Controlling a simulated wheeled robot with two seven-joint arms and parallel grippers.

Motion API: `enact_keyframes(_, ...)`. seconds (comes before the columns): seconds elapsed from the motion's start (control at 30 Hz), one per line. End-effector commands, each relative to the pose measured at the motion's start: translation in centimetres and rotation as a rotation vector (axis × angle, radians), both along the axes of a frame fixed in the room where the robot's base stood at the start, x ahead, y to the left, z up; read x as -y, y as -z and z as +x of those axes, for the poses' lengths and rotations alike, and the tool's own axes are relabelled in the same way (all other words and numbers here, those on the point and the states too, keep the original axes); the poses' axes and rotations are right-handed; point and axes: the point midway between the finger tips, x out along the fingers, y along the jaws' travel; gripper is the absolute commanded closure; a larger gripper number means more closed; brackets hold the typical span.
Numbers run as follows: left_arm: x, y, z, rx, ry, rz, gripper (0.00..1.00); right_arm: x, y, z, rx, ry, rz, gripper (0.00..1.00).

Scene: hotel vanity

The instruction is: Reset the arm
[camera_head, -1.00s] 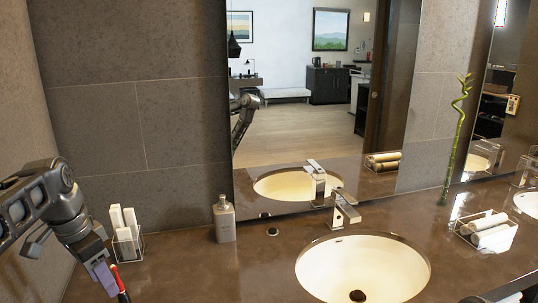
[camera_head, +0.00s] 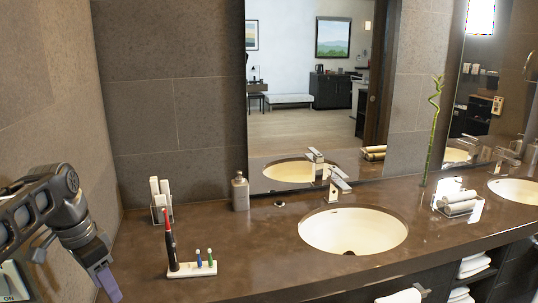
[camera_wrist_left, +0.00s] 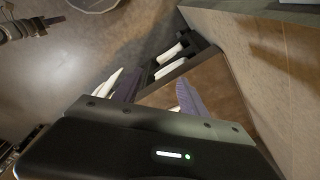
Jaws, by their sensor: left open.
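My left gripper (camera_head: 108,284) is at the lower left of the head view, beside the counter's left end. It is open and empty; its two purple-grey fingers stand apart in the left wrist view (camera_wrist_left: 150,92). A red and black electric toothbrush (camera_head: 171,247) stands upright on a white base (camera_head: 190,270) to the right of the gripper, clear of it. Two small brush heads, one blue (camera_head: 198,258) and one green (camera_head: 210,257), stand on the same base. My right gripper is not seen in the head view.
The brown counter (camera_head: 265,245) holds a wire holder with white items (camera_head: 161,200), a grey bottle (camera_head: 240,192), a sink (camera_head: 352,230) with a faucet (camera_head: 336,186), and a tray of rolled towels (camera_head: 458,203). A tiled wall (camera_head: 55,100) is close on the left.

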Motion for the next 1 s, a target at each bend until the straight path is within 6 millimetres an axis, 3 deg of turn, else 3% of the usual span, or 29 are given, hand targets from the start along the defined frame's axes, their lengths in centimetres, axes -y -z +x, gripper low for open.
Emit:
enact_keyframes(0.07,0.0,0.0,0.1,0.0,-0.013,-0.001,0.5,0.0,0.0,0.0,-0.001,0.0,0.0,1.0)
enact_keyframes(0.37,-0.4,0.0,4.2,0.162,-0.149,-0.005,0.5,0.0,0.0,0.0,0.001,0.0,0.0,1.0)
enact_keyframes(0.57,0.9,2.1,7.7,0.275,-0.244,-0.045,0.5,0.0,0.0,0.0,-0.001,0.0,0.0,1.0)
enact_keyframes(0.67,2.5,4.8,9.6,0.321,-0.298,-0.082,0.5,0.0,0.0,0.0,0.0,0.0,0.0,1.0)
enact_keyframes(0.77,5.0,9.2,11.3,0.346,-0.36,-0.136,0.5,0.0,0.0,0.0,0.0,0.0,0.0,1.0)
enact_keyframes(0.87,8.6,15.2,12.1,0.352,-0.435,-0.204,0.5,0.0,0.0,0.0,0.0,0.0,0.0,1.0)
enact_keyframes(1.0,14.6,25.0,10.0,0.31,-0.549,-0.299,0.5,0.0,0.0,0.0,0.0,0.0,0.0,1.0)
